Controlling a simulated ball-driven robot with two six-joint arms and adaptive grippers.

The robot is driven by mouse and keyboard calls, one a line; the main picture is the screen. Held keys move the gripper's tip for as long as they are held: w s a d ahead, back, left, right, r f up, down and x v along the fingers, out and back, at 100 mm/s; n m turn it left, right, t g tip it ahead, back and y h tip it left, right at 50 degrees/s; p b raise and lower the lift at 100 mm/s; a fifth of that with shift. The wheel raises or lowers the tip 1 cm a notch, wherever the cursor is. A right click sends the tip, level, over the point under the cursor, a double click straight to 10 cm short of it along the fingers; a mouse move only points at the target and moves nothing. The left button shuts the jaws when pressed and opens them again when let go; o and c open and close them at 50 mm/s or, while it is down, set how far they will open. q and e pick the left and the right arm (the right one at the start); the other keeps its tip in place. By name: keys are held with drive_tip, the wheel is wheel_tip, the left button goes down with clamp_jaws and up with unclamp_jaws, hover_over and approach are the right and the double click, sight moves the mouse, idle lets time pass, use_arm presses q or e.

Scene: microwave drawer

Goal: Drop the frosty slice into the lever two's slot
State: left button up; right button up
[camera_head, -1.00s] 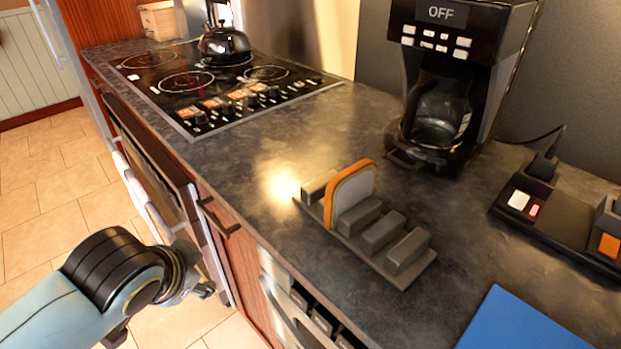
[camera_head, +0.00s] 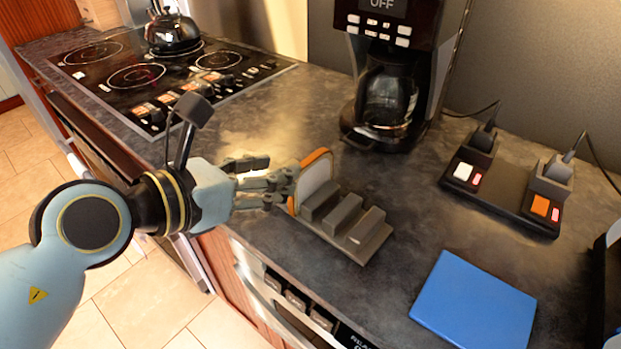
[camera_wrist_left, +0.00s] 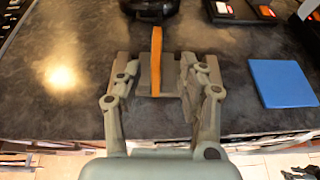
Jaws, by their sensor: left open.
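The slice (camera_head: 317,172), pale-faced with an orange-brown edge, stands upright in a grey slotted rack (camera_head: 350,243) on the counter. In the left wrist view the slice (camera_wrist_left: 156,62) appears edge-on between my fingers. My left gripper (camera_head: 268,176) is open, its fingers reaching to the slice's near side, with gaps to the slice in the wrist view. The gripper hides the rack's left end. My right gripper is out of view.
A coffee maker (camera_head: 390,95) stands behind the rack. A blue board (camera_head: 474,303) lies front right. The stove (camera_head: 160,75) with a kettle (camera_head: 172,33) is at the left. The counter between rack and black unit is clear.

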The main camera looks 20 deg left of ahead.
sight(308, 160)
use_arm(q)
drive_tip(key=x, duration=0.7)
drive_tip(key=p+x, duration=0.1)
drive_tip(key=x, duration=0.2)
drive_tip(key=shift+w+a, duration=0.2)
drive_tip(key=shift+s, duration=0.1)
drive_tip(key=shift+c, duration=0.2)
clamp_jaws()
